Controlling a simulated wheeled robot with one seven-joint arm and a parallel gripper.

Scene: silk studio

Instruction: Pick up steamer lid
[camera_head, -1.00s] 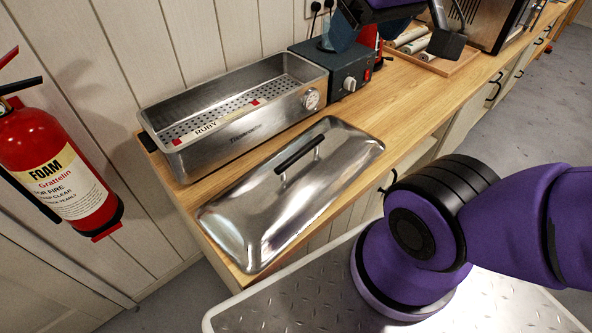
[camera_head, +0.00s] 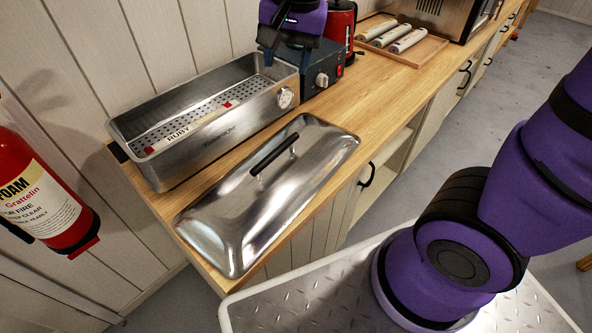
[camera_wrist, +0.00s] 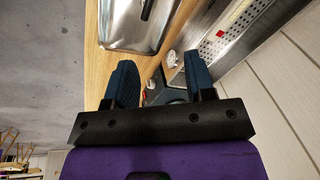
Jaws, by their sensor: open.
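The steamer lid (camera_head: 268,199) is a shiny steel rectangle with a black bar handle (camera_head: 274,160). It lies flat on the wooden counter in front of the steamer; part of it shows in the wrist view (camera_wrist: 128,32). The open steel steamer (camera_head: 215,122) has a perforated tray with a RUBY label inside. My gripper (camera_head: 272,58) is at the top of the head view, above the steamer's control box end, apart from the lid. In the wrist view its two dark fingers (camera_wrist: 160,88) are spread with nothing between them.
A grey control box (camera_head: 322,65) with a knob adjoins the steamer. Behind it stand a red kettle-like item (camera_head: 341,22) and a wooden tray (camera_head: 405,42) with rolls. A red fire extinguisher (camera_head: 40,195) hangs at left. The counter (camera_head: 375,85) right of the box is clear.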

